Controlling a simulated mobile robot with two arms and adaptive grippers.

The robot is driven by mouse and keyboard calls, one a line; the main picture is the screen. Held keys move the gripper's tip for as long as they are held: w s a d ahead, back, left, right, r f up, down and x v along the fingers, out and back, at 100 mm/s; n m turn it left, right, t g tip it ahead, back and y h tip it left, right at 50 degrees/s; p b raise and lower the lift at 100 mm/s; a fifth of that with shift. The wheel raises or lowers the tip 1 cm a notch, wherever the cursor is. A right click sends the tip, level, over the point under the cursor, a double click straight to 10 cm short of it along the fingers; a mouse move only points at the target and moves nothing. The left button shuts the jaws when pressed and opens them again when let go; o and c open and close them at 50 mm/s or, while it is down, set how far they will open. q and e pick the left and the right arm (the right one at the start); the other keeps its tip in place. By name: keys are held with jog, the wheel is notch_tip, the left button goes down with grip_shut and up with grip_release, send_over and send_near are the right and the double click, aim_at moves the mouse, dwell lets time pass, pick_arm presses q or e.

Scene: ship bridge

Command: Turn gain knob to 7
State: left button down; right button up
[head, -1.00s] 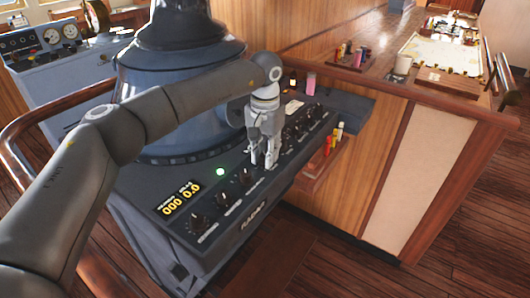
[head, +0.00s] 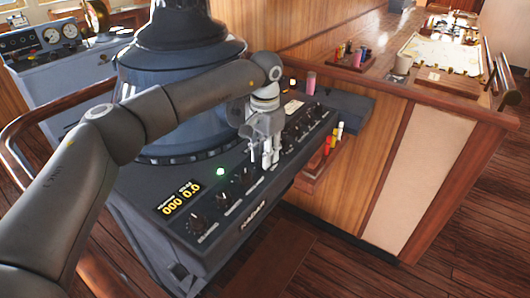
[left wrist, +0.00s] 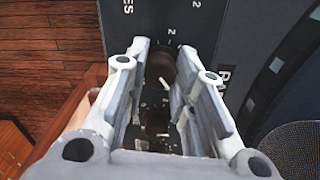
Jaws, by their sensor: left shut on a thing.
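The dark console panel (head: 216,200) carries a row of black knobs. My left gripper (head: 261,161) reaches down onto this row from above, right of the green light. In the left wrist view its two fingers (left wrist: 170,80) stand on either side of a black knob (left wrist: 161,66) with a white pointer line. The gripper is shut on this knob. A "2" shows on the panel near it. The fingers hide much of the scale, and I cannot read which label belongs to the knob. My right gripper is not in view.
A yellow numeric display (head: 179,198) and a green light (head: 220,171) sit left of the gripper. More knobs (head: 197,220) lie on both sides. A wooden rack with colored markers (head: 328,146) is at the console's right. A wooden rail (head: 45,111) curves at left.

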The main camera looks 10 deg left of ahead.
pick_arm(q)
jog(key=c, duration=1.2)
grip_release()
jog(key=shift+o, duration=0.2)
notch_tip(320, 180, up, 8)
jog(key=shift+f, duration=0.2)
